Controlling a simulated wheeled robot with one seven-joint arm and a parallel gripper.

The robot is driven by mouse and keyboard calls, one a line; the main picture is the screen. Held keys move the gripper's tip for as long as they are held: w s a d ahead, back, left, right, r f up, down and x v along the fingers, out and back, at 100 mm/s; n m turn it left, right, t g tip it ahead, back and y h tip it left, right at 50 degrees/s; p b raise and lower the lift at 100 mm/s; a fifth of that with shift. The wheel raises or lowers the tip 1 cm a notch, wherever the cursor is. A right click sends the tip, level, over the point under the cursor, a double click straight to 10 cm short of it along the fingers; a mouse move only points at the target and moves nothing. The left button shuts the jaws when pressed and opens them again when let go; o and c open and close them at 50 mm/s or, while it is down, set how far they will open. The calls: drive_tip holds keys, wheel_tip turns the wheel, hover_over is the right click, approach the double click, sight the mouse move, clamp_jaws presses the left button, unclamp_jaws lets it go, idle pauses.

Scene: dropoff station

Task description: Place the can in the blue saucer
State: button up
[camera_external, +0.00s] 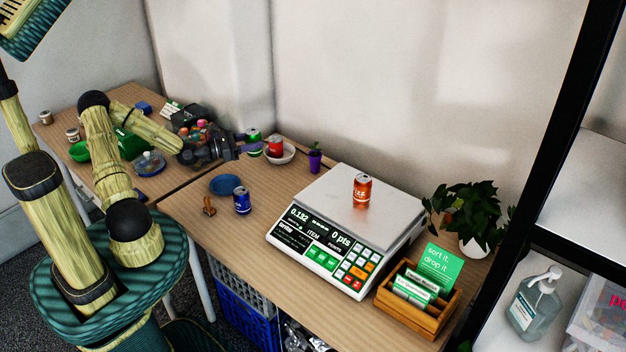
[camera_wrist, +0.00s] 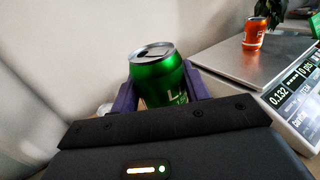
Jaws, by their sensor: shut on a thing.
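My gripper (camera_external: 252,144) is shut on a green can (camera_wrist: 158,80), with a purple finger on each side of it in the wrist view. In the external view the green can (camera_external: 253,136) is upright at the back of the table, just left of a red can. I cannot tell how high it is above the table. The blue saucer (camera_external: 225,184) lies on the table in front of my gripper and looks empty. A blue can (camera_external: 241,200) stands right beside the saucer.
The red can (camera_external: 275,147) stands in a white saucer (camera_external: 290,156). A purple pot (camera_external: 315,161) is right of it. A scale (camera_external: 330,270) bears an orange can (camera_external: 361,190). A small brown stamp-like thing (camera_external: 209,206) lies left of the blue can. The wall is close behind.

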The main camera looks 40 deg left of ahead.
drive_tip(key=s+a+n+t+y, duration=0.1)
drive_tip(key=s+a, duration=0.2)
drive_tip(key=a, duration=0.2)
drive_tip(key=s+a+n+y, duration=0.1)
drive_tip(key=s+a+y, duration=0.15)
drive_tip(key=a, duration=0.25)
hover_over(224, 187)
drive_tip(key=shift+f, duration=2.6)
drive_tip(key=shift+f+b, duration=0.8)
drive_tip(key=shift+f, duration=2.3)
drive_tip(key=shift+f+b, duration=0.4)
drive_tip(key=shift+f, duration=1.5)
drive_tip(key=shift+f, duration=0.2)
